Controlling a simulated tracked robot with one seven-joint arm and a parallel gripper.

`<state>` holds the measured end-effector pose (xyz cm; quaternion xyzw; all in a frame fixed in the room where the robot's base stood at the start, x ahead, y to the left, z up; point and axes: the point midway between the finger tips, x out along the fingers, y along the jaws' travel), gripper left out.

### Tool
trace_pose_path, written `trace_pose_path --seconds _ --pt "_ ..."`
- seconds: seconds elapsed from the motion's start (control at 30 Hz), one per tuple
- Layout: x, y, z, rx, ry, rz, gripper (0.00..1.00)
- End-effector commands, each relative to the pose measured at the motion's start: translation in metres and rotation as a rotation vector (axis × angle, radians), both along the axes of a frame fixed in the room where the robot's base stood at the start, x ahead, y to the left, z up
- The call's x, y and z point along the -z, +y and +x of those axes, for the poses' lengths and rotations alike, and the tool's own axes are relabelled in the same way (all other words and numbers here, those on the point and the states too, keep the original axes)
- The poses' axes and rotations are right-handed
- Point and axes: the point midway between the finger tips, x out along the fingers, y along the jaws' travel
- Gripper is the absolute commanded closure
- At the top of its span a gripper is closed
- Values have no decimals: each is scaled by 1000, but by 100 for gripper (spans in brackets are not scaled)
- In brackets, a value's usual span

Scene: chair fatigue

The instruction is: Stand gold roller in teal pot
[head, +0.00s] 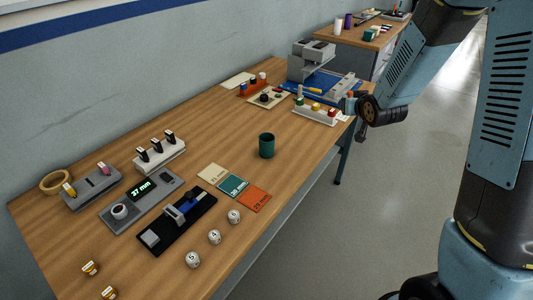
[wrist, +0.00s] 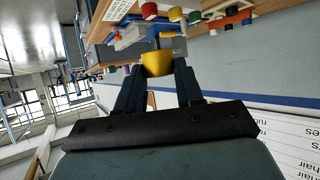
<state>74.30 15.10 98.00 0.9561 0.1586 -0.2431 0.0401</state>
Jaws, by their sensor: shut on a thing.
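The teal pot (head: 266,146) stands upright on the wooden table, near its middle, with its opening upward. My gripper (head: 350,104) is beyond the pot and to its right, near the table's far right edge, beside a white rack. In the wrist view my gripper (wrist: 157,70) is shut on the gold roller (wrist: 157,63), which sits between the fingertips. The roller cannot be made out clearly in the head view. The pot cannot be identified in the wrist view.
The white rack (head: 315,115) with coloured pegs and a grey machine on a blue base (head: 325,82) are near my gripper. Coloured cards (head: 233,185), a grey gauge (head: 142,202) and several white numbered pieces lie left of the pot. The tabletop around the pot is clear.

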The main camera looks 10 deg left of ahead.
Motion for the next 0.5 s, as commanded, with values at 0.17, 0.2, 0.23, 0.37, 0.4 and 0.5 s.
trace_pose_path --seconds 0.17,0.2,0.23,0.37,0.4,0.5 --pt "-23 52 -47 -252 -5 1 100" --pt "-27 62 -58 -305 -5 1 100" --pt "-29 70 -67 -345 -4 1 100" --pt "-40 97 -107 -513 -4 0 100" --pt "-42 105 -119 -562 -4 1 100" --pt "-46 120 -148 -672 -2 0 100"
